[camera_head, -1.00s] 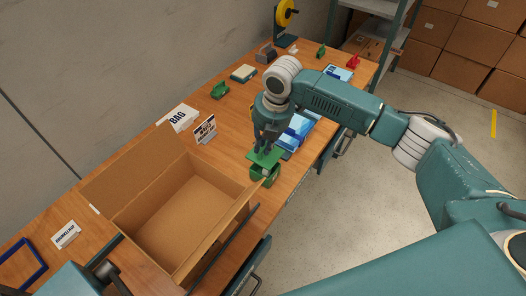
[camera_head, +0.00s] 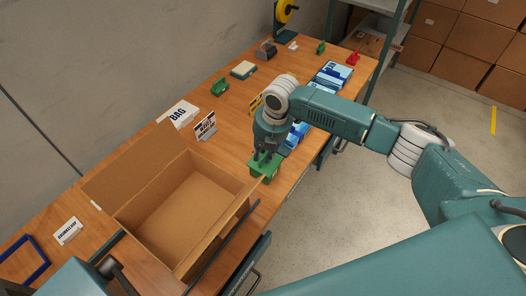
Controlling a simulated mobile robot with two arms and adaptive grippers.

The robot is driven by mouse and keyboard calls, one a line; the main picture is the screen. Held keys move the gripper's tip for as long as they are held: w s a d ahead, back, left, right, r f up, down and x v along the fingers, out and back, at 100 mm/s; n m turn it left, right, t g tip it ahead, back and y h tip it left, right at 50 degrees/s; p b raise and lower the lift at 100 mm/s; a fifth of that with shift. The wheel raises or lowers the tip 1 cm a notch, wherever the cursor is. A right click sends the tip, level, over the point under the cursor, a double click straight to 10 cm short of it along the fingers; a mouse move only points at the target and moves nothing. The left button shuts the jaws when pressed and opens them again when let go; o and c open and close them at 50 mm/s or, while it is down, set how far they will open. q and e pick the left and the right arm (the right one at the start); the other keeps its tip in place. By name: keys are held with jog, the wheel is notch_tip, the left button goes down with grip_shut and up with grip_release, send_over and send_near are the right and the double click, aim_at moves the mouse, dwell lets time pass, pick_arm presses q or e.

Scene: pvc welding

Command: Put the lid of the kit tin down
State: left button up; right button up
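The green kit tin (camera_head: 265,175) stands near the table's front edge, just right of the open cardboard box. My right gripper (camera_head: 263,157) is directly above the tin and points down. Its fingers are closed on the green lid (camera_head: 256,164), which is at the top of the tin. The gripper hides part of the lid, and I cannot tell whether it sits flush on the rim. My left gripper's fingers do not show; only teal and dark parts are at the bottom left.
An open, empty cardboard box (camera_head: 181,219) is left of the tin. A BAG sign (camera_head: 178,115) and another sign (camera_head: 205,126) stand behind it. Blue boxes (camera_head: 298,132) lie right of the gripper. A green object (camera_head: 220,87) lies farther back, with bare wood around it.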

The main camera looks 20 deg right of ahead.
aim_at(268, 165)
jog(key=shift+o, duration=0.4)
jog(key=shift+r, duration=0.2)
jog(key=shift+r, duration=0.3)
notch_tip(268, 165, up, 12)
jog(key=s+d+b, duration=0.1)
jog(key=s+b, duration=0.1)
jog(key=shift+d, duration=0.2)
jog(key=shift+f, duration=0.15)
